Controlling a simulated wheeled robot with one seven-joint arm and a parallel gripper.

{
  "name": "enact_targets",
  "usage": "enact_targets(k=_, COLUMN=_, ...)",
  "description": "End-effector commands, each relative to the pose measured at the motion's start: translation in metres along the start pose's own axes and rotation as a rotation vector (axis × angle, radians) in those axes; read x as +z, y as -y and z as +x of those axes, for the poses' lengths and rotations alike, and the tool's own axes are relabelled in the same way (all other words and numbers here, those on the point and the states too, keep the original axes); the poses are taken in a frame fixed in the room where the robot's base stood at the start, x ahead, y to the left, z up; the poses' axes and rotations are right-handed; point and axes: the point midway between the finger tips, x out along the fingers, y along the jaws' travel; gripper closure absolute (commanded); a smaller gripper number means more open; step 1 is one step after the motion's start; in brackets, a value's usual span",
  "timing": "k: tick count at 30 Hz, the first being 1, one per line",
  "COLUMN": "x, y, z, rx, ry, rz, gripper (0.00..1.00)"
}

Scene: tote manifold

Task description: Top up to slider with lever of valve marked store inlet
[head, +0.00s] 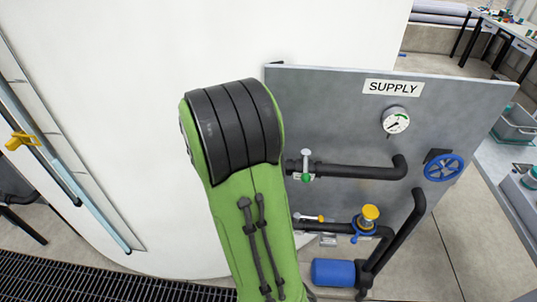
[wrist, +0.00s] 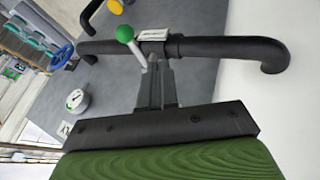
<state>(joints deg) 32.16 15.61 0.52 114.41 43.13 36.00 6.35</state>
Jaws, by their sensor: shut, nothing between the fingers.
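A yellow slider (head: 22,140) sits on the slanting sight tube (head: 95,208) of the big white tank. The tube looks pale blue in its lower part; the exact level is hard to tell. A valve with a green-knobbed lever (head: 305,170) sits on the upper black pipe of the SUPPLY panel. In the wrist view this lever (wrist: 128,42) stands just beyond my gripper (wrist: 159,68), which is shut and empty, its tips close to the valve body. Whether they touch is unclear. The valve's pale tag (wrist: 155,34) is unreadable. In the head view my arm hides the gripper.
The grey panel (head: 330,110) carries a gauge (head: 395,120) and a blue handwheel (head: 443,167). Below are another lever (head: 310,217), a yellow knob (head: 370,213) and a blue cylinder (head: 333,272). A workbench with bins stands at right. Dark floor grating lies at lower left.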

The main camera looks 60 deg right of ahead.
Motion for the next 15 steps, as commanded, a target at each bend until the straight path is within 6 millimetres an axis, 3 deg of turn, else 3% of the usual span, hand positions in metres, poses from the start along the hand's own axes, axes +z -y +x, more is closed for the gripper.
enact_targets(k=7, x=0.002, y=0.0, z=0.057, rx=0.002, ry=0.004, rz=0.0, gripper=1.0)
enact_targets(k=10, x=0.002, y=-0.018, z=0.064, rx=0.001, ry=0.002, rz=0.003, gripper=1.0)
enact_targets(k=15, x=0.003, y=-0.03, z=0.073, rx=-0.001, ry=0.0, rz=-0.001, gripper=1.0)
